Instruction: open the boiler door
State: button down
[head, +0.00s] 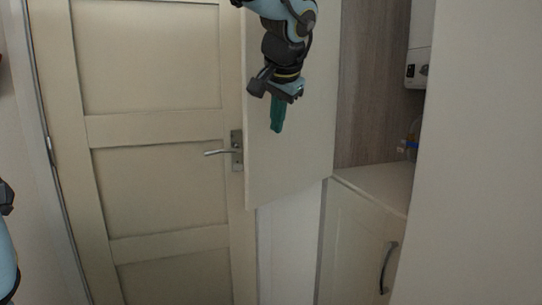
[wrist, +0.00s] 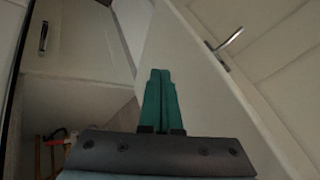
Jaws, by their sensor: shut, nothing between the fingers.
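A tall white cupboard door (head: 300,160) stands swung open, overlapping the room door in the head view; I take it for the boiler door. The white boiler (head: 417,68) shows to its right, partly hidden by a pale panel. My gripper (head: 277,128) points down in front of the open door's face. Its teal fingers are together and empty. In the wrist view the closed fingers (wrist: 160,95) appear against the door's white face (wrist: 205,85). I cannot tell whether they touch it.
The cream room door (head: 150,160) with its lever handle (head: 222,152) is behind the open door. A low cabinet (head: 355,245) with a curved handle (head: 388,268) and a worktop (head: 380,184) stand below the boiler. A pale panel (head: 480,150) fills the right side.

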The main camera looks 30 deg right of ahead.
jog(key=shift+w+d+f+p, duration=0.3)
jog(key=shift+w+f+p, duration=0.15)
jog(key=shift+w+f, duration=0.8)
jog(key=shift+w+d+f+p, duration=0.35)
jog(key=shift+w+f+p, duration=0.15)
jog(key=shift+w+f, duration=0.8)
jog(key=shift+w+d+f+p, duration=0.4)
jog(key=shift+w+f, duration=0.55)
jog(key=shift+w, duration=0.6)
jog(key=shift+a, duration=0.1)
jog(key=w+a+p, duration=0.2)
jog(key=w, duration=0.7)
jog(key=shift+a+p, duration=0.3)
jog(key=shift+a, duration=0.1)
